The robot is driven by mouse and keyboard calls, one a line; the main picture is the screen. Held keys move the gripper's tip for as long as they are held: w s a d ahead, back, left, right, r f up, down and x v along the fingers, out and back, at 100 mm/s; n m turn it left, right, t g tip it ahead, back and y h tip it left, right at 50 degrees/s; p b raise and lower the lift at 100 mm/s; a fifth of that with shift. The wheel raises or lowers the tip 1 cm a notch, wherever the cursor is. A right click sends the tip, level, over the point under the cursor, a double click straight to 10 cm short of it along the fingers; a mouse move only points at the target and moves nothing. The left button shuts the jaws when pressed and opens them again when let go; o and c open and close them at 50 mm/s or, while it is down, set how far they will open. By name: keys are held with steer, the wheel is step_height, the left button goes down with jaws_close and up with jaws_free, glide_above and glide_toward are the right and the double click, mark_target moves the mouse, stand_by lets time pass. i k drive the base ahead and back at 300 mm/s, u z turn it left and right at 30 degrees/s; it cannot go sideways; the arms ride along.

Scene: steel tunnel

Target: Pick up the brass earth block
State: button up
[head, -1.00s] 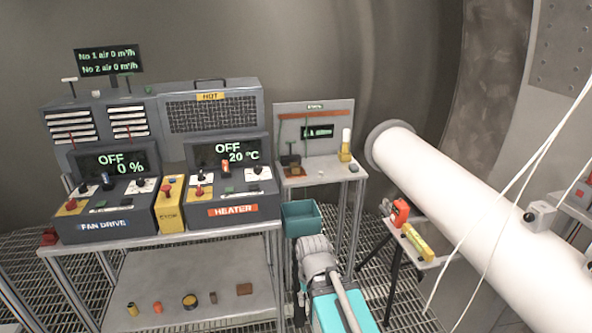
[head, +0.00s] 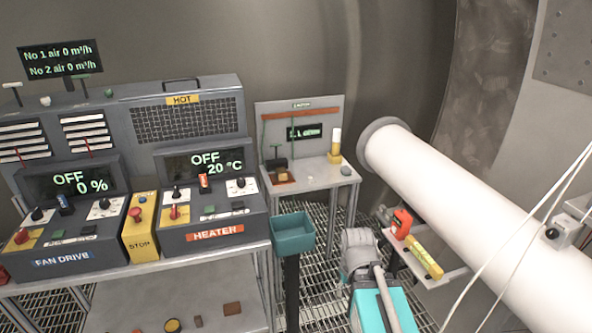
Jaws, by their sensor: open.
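A small brass-coloured block (head: 283,174), which looks like the brass earth block, sits on a brown plate (head: 275,182) at the front left of a small grey bench (head: 318,179) in the head view. A black clamp-like item (head: 277,163) stands right behind it and partly overlaps it. My arm shows at the lower right, grey and teal, in front of and to the right of the bench, well apart from the block. My gripper's fingers cannot be made out.
A teal bin (head: 293,238) stands in front of the bench. A yellow-based white cylinder (head: 335,150) is at the bench's back right. The heater console (head: 212,205) is left. A large white pipe (head: 450,195) and a side shelf (head: 425,263) are right.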

mark_target(282, 175)
steer(key=z, duration=0.35)
steer(key=i, duration=1.2)
steer(key=u, duration=0.3)
